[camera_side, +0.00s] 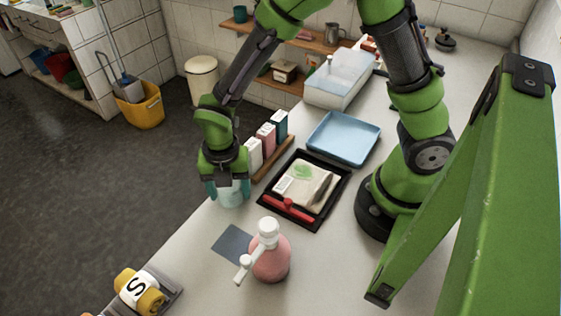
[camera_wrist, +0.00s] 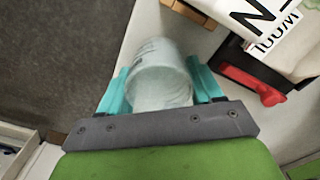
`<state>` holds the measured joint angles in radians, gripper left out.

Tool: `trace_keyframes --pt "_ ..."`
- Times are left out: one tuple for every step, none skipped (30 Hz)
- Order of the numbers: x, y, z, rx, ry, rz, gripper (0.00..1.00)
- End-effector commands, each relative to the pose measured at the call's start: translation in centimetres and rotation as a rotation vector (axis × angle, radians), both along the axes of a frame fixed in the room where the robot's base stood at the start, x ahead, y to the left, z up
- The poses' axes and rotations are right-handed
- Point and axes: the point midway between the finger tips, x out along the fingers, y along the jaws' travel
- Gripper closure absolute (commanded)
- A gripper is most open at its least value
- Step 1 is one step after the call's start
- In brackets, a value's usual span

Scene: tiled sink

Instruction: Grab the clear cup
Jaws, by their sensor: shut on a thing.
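The clear cup (camera_wrist: 160,75) is a pale, see-through cup between the teal fingers of my gripper (camera_wrist: 162,90) in the wrist view. The fingers press on its two sides. In the side view the cup (camera_side: 232,194) is at the left edge of the counter, and my gripper (camera_side: 228,186) reaches down over it from above. The cup looks upright. I cannot tell whether its base touches the counter.
A black tray (camera_side: 263,211) with a red-handled tool (camera_side: 288,208) lies to the right. Small cartons (camera_side: 266,137) stand behind on a wooden strip. A pink pump bottle (camera_side: 271,260) stands in front. A blue tray (camera_side: 343,139) lies farther back. The counter edge drops off at left.

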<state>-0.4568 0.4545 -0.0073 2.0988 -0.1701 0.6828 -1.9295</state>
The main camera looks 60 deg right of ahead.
Motion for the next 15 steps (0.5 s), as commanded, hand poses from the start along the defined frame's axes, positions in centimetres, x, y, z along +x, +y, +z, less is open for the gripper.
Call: trace_keyframes --pt "0.0 0.0 0.0 0.0 0.0 0.0 0.63" --pt "0.0 0.0 0.0 0.001 -0.001 0.0 0.66" --pt "0.0 0.0 0.0 0.001 -0.001 0.0 0.66" --pt "0.0 0.0 0.0 0.001 -0.001 0.0 0.66" --pt "0.0 0.0 0.0 0.001 -0.001 0.0 0.66" --pt "0.0 0.0 0.0 0.0 0.0 0.0 0.66" --pt "0.0 0.0 0.0 0.001 -0.001 0.0 0.66" --pt "0.0 0.0 0.1 0.001 -0.001 0.0 0.66" --pt "0.0 0.0 0.3 0.001 -0.002 0.0 0.66" --pt "0.1 0.0 0.5 0.001 -0.002 0.0 0.66" --pt "0.1 0.0 0.8 0.001 -0.002 -0.001 0.66" --pt "0.1 0.0 1.3 0.002 -0.004 0.0 0.66" --pt "0.1 0.0 1.8 0.002 -0.005 -0.001 0.66" --pt "0.1 0.0 2.4 0.003 -0.005 -0.002 0.66" --pt "0.2 0.0 3.2 0.003 -0.006 -0.003 0.66"
